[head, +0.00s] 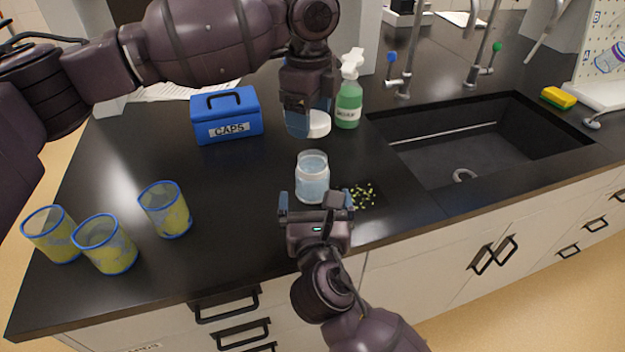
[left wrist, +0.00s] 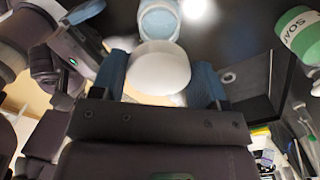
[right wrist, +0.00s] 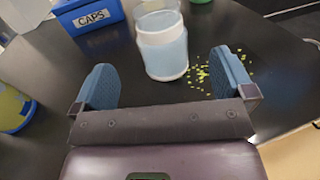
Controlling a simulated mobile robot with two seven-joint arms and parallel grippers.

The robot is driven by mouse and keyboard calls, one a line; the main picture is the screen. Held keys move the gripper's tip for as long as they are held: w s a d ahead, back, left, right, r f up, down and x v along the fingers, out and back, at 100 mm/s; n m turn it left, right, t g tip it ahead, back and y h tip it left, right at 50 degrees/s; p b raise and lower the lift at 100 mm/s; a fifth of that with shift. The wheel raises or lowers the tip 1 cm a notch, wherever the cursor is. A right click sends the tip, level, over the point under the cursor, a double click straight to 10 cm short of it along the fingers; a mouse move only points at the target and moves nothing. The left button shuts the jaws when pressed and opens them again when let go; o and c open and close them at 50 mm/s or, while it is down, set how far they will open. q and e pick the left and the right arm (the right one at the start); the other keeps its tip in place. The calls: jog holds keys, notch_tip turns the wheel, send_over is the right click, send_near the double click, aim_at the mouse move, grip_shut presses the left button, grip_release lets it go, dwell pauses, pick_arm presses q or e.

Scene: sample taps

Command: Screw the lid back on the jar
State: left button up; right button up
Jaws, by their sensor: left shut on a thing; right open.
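The jar (head: 312,180) stands upright and open on the black counter. It is clear with pale blue contents. It also shows in the right wrist view (right wrist: 163,50) and at the top of the left wrist view (left wrist: 158,20). My left gripper (head: 306,122) is shut on the white round lid (head: 318,124), held behind the jar and apart from it; the lid fills the space between the fingers in the left wrist view (left wrist: 159,68). My right gripper (head: 315,200) is open and empty at the front of the jar, its fingers apart with the jar ahead of them.
A blue CAPS box (head: 227,118) stands behind left, and a green soap bottle (head: 349,100) stands close right of the lid. Yellow-green bits (head: 363,195) lie right of the jar. Three blue-rimmed cups (head: 166,210) stand left. The sink (head: 470,140) is at right.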

aim_at(313, 179)
jog(key=w, duration=0.8)
jog(key=shift+a, duration=0.2)
jog(key=shift+c, duration=0.5)
jog(key=c, duration=1.2)
pick_arm(q)
jog(key=shift+f, duration=2.5)
